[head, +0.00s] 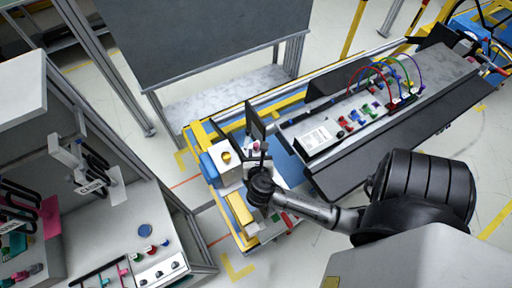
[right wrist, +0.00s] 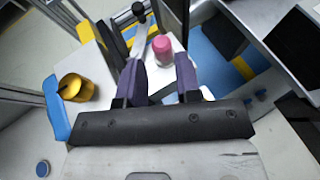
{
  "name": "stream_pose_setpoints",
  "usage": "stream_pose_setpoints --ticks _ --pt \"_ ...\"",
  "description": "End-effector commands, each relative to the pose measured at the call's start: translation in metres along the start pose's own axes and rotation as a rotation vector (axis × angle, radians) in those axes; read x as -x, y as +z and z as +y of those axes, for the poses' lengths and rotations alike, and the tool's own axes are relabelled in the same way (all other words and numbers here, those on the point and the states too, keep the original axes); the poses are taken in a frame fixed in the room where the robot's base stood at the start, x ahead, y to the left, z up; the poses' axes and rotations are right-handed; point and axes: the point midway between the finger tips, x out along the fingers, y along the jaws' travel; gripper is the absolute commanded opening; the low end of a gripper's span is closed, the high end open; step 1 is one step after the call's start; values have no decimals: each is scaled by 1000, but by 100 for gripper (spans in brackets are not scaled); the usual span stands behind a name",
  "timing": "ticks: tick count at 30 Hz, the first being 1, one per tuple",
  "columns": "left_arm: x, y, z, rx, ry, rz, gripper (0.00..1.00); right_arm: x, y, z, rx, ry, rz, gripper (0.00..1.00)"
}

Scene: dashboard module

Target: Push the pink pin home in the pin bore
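The pink pin (right wrist: 161,46) shows in the right wrist view as a short pink cylinder with a paler lower part, just beyond the gap between my right fingers. In the head view it is a small pink spot (head: 256,146) near the dark upright plate. My right gripper (right wrist: 160,66) is open, with its two dark fingers apart and nothing between them that I can see gripped. In the head view the right gripper (head: 262,168) is over the yellow-edged station. The pin bore is hidden; I cannot tell how deep the pin sits. My left gripper is not in view.
A gold knob (head: 226,157) on a white block with a blue side stands left of my right gripper. A yellow block (head: 239,208) lies nearer. The long dashboard module (head: 330,130) with coloured cables is to the right. A white bench (head: 125,225) stands at left.

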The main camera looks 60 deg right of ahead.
Motion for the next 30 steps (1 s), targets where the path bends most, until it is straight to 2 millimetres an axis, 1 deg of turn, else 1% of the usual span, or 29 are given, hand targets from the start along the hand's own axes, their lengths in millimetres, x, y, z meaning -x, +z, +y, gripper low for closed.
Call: stream_pose_setpoints --ticks 6,15,18,27,30 --pt "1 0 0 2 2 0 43 -10 0 0 -1 0 0 31" --pt "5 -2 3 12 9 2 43 -47 -2 -1 -1 0 -1 31" --pt "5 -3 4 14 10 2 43 -54 -2 -2 -1 0 0 31" --pt "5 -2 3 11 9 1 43 -57 -2 -2 -1 1 1 31" --pt "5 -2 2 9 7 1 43 -57 -2 -2 -1 1 1 23"
